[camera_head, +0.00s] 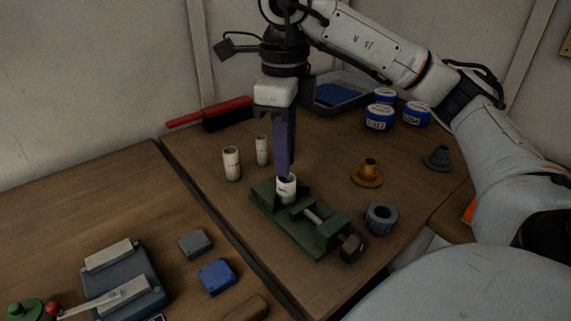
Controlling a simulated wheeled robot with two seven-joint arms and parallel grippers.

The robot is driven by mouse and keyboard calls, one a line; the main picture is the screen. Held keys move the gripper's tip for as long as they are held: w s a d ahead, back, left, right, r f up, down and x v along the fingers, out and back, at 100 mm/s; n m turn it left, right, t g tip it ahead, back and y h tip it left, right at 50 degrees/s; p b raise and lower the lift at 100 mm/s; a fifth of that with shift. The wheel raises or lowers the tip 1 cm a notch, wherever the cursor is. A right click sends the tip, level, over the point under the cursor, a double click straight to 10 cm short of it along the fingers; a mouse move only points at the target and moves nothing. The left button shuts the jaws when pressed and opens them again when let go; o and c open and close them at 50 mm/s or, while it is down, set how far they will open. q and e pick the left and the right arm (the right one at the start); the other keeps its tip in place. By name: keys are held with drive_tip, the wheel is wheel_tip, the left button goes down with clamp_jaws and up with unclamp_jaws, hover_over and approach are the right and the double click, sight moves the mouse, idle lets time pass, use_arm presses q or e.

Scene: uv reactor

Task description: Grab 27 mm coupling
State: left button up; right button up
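My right gripper (285,176) points straight down, its long purple fingers ending at the top of a white cylinder (287,191). That cylinder stands upright in a green vise (303,223). The fingers overlap in this view, so their opening and any grip are hidden. Two similar white cylinders with dark markings stand left of the vise, one nearer (232,164) and one farther (262,151). A grey ribbed ring (380,219) lies right of the vise. I cannot read sizes, so which piece is the 27 mm coupling is unclear. My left gripper is not in view.
A brass flanged part (368,173) and a grey flanged part (438,158) stand on the right. Blue-and-white tubs (379,117), a tray (345,91) and a red-handled brush (226,113) are behind. A lever device (126,283) and two small blocks occupy the left table.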

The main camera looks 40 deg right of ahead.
sight(285, 193)
wheel_tip(285, 193, down, 5)
drive_tip(key=shift+b, duration=0.4)
clamp_jaws()
